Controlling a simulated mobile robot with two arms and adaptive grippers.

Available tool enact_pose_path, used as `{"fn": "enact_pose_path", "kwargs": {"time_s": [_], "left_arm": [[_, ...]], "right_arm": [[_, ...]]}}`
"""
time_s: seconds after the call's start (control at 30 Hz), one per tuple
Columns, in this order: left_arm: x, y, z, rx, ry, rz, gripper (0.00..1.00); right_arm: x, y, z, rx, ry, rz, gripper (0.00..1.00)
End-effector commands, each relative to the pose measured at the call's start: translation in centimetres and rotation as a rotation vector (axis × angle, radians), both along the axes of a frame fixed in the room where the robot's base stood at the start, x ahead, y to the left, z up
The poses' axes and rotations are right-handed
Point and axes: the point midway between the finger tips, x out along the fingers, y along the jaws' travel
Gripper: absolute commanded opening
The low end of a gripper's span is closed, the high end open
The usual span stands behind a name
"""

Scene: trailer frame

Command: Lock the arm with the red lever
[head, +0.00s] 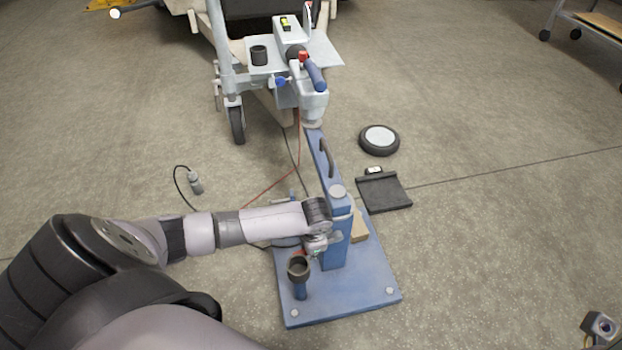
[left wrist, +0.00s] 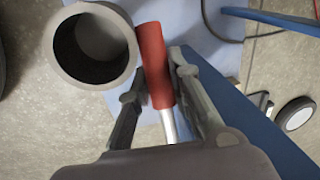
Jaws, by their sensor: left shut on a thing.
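The red lever (left wrist: 154,65) has a red grip on a bright metal rod in the left wrist view. Only a small red part of it (head: 299,253) shows in the head view, beside the blue post. My left gripper (head: 318,243) is low at the post; in the left wrist view its fingers (left wrist: 156,85) lie on both sides of the red grip, shut on it. The blue arm (head: 320,155) rises from the post on the blue base plate (head: 360,290) toward the trailer frame. My right gripper is not in view.
A dark round cup (head: 298,267) stands close beside my left gripper; it also shows in the left wrist view (left wrist: 95,45). The trailer frame (head: 222,60) stands behind. A round disc (head: 379,139) and a black flat plate (head: 384,191) lie right of the arm. Cables cross the floor.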

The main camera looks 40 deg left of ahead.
Motion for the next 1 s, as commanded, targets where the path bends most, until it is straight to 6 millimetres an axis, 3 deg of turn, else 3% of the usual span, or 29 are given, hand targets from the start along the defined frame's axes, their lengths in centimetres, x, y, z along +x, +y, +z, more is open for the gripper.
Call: {"fn": "enact_pose_path", "kwargs": {"time_s": [0.17,0.77,0.8,1.0], "left_arm": [[0.0,-0.3,-0.5,-0.063,-0.064,0.004,0.00],[0.6,-0.7,-1.7,-0.154,-0.175,0.002,0.00],[0.6,-0.7,-1.7,-0.154,-0.175,0.002,0.19],[0.6,-0.7,-1.7,-0.153,-0.175,0.001,0.33]], "right_arm": [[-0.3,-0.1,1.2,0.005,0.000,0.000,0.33],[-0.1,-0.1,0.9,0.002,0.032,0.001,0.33],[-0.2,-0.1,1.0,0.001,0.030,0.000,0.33],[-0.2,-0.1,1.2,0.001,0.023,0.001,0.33]]}}
